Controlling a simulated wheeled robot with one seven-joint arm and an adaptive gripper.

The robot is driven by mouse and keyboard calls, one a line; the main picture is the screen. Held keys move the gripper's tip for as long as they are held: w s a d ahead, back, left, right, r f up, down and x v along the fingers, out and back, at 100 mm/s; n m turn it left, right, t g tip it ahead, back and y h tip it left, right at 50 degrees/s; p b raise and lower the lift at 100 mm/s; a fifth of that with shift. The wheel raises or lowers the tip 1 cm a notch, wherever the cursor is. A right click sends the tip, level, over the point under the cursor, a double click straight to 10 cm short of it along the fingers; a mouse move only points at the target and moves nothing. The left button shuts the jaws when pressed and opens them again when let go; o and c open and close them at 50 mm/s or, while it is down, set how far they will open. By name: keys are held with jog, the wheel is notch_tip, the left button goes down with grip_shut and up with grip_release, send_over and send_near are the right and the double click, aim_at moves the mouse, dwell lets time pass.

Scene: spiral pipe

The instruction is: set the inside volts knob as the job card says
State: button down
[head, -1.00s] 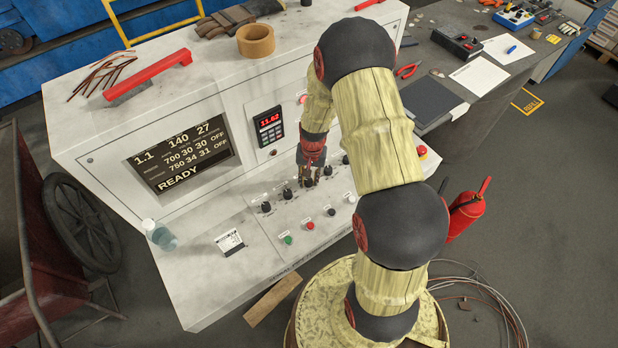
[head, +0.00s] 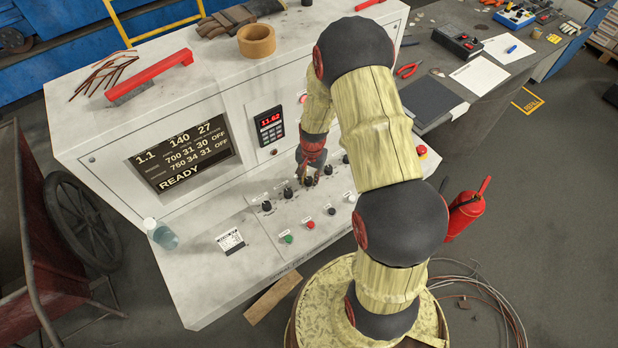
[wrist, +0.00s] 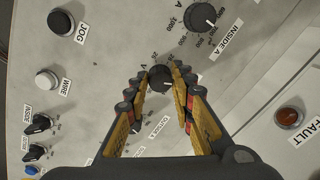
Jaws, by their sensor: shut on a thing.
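The inside volts knob (wrist: 159,78) is a round black dial between my fingertips in the wrist view. My gripper (wrist: 154,83) is shut on it, with a finger on either side. In the head view my gripper (head: 305,176) reaches down to the middle of the knob row on the sloped panel. The display (head: 181,155) shows an upper row of 700 31 30 OFF, a lower row of 750 34 31 OFF, and READY.
The inside A knob (wrist: 201,17) stands close beside the held knob. A jog button (wrist: 61,21), a wire button (wrist: 47,79) and an amber fault lamp (wrist: 289,117) are around it. A bottle (head: 161,234) stands left of the card. A red emergency button (head: 421,152) is at the panel's right.

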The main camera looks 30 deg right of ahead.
aim_at(311, 180)
jog(key=c, duration=1.5)
grip_release()
notch_tip(311, 180, up, 12)
jog(key=shift+s+d, duration=0.2)
jog(key=shift+d, duration=0.05)
jog(key=s+a+r+n+t+b, duration=0.2)
jog(key=s+a+r+n+b, duration=0.3)
jog(key=s+r, duration=0.4)
jog(key=s+a+r+n+t+b, duration=0.3)
jog(key=s+a+r+n+b, duration=0.2)
jog(key=s+a+r+b, duration=0.2)
jog(key=s+a+r, duration=0.2)
jog(key=s, duration=0.1)
jog(key=shift+s+a+n, duration=0.2)
jog(key=shift+a+n, duration=0.1)
jog(key=shift+n, duration=0.1)
